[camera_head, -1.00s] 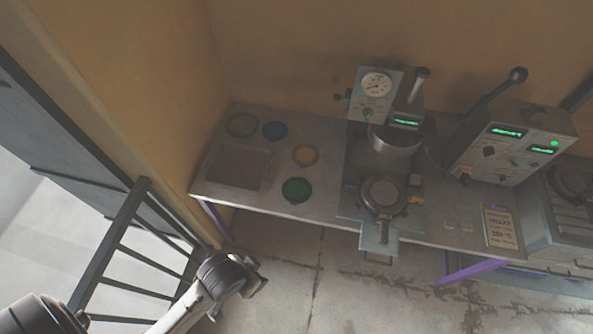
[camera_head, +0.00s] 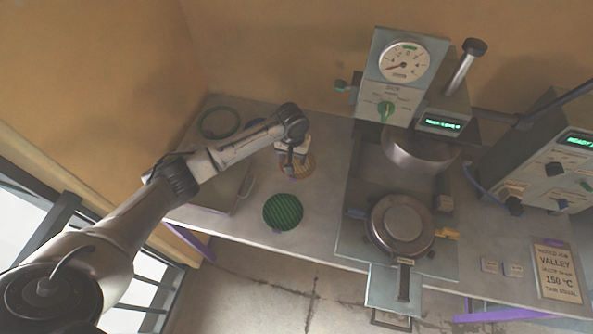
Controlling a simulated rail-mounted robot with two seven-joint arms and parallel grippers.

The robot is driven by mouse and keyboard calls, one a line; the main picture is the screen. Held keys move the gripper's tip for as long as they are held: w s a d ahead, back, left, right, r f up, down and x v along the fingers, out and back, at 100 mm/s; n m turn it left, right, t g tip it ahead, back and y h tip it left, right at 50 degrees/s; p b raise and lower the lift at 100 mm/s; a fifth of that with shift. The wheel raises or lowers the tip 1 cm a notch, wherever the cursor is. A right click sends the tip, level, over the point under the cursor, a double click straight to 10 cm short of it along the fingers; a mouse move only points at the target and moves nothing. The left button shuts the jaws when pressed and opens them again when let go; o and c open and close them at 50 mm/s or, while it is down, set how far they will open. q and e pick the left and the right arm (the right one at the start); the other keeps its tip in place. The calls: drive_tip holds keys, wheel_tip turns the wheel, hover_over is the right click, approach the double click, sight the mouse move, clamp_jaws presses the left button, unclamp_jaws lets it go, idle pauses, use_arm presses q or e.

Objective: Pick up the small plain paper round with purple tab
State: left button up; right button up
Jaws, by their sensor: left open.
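A small tan round (camera_head: 308,164) lies on the bench, partly hidden under my left gripper; a small purplish patch shows at its near edge. It is the closest match to the paper round, though I cannot tell its material. My left gripper (camera_head: 292,168) is open just above it, pointing down; I cannot tell whether the fingers touch it. A larger green striped round (camera_head: 283,211) lies nearer the bench front. My right gripper is not in view.
A green ring (camera_head: 219,123) lies at the back left, and a flat tray (camera_head: 232,208) lies under my left arm. The press (camera_head: 402,225) with its gauge stands to the right. A control box (camera_head: 553,160) and a printed card (camera_head: 557,272) are farther right.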

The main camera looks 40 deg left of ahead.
use_arm(q)
drive_tip(key=b, duration=0.1)
hover_over(293, 179)
drive_tip(key=f, duration=0.8)
drive_tip(key=shift+s+d+f, duration=0.15)
drive_tip(key=shift+s+f, duration=0.05)
drive_tip(key=shift+f, duration=0.1)
drive_tip(key=shift+w+f+b, duration=0.1)
drive_tip(key=shift+f+b, duration=0.65)
drive_tip(key=shift+f, duration=1.75)
drive_tip(key=c, duration=1)
drive_tip(key=shift+r, duration=0.1)
